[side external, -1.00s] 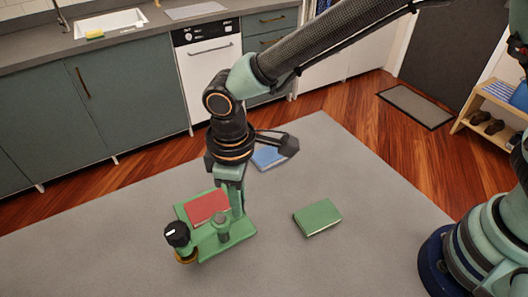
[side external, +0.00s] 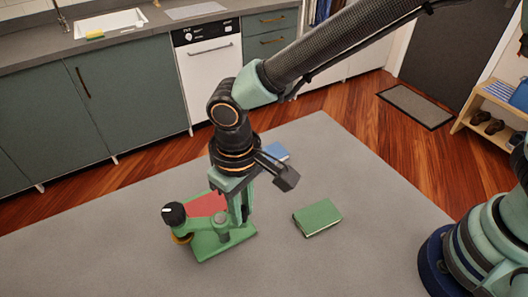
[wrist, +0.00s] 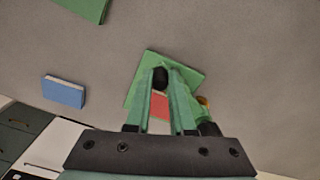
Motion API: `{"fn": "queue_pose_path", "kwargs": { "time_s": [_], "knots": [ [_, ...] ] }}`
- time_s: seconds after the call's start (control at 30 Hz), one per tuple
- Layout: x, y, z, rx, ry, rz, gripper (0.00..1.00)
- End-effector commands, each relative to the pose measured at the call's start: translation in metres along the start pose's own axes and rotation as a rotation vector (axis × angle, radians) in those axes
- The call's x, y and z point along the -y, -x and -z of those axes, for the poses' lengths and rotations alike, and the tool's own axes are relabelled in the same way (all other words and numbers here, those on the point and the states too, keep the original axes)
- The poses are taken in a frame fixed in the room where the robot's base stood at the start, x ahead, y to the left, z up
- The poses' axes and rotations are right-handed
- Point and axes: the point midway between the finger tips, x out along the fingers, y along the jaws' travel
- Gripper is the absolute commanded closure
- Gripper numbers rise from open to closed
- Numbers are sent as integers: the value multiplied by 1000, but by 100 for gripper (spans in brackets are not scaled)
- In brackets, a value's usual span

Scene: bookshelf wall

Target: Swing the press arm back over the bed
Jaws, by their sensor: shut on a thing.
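The press is a green bed (side external: 222,243) with a red pad (side external: 206,204) on it. Its green press arm (side external: 199,219) runs left from a round pivot to a black knob (side external: 174,214). A brass disc (side external: 181,239) below the knob hangs at the bed's left edge, beside the red pad. My gripper (side external: 242,214) is low over the bed's right side, shut on the press arm's other end; that contact is mostly hidden. In the wrist view, a dark round end (wrist: 160,78) shows between my fingertips, with the red pad (wrist: 159,105) behind.
A green book (side external: 317,217) lies to the right of the press. A blue book (side external: 276,152) lies behind my gripper, partly hidden in the side view; it shows clear in the wrist view (wrist: 64,91). The grey surface (side external: 330,265) in front is free.

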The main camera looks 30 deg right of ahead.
Motion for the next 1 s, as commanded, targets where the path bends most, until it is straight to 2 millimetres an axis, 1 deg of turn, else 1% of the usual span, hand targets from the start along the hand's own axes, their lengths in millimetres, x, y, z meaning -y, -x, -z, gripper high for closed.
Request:
{"fn": "queue_pose_path", "kwargs": {
  "time_s": [0.5,1.0],
  "knots": [
    [17,1,-9,-2,-491,2,100],
    [35,2,-10,-2,-930,3,100]
  ]
}}
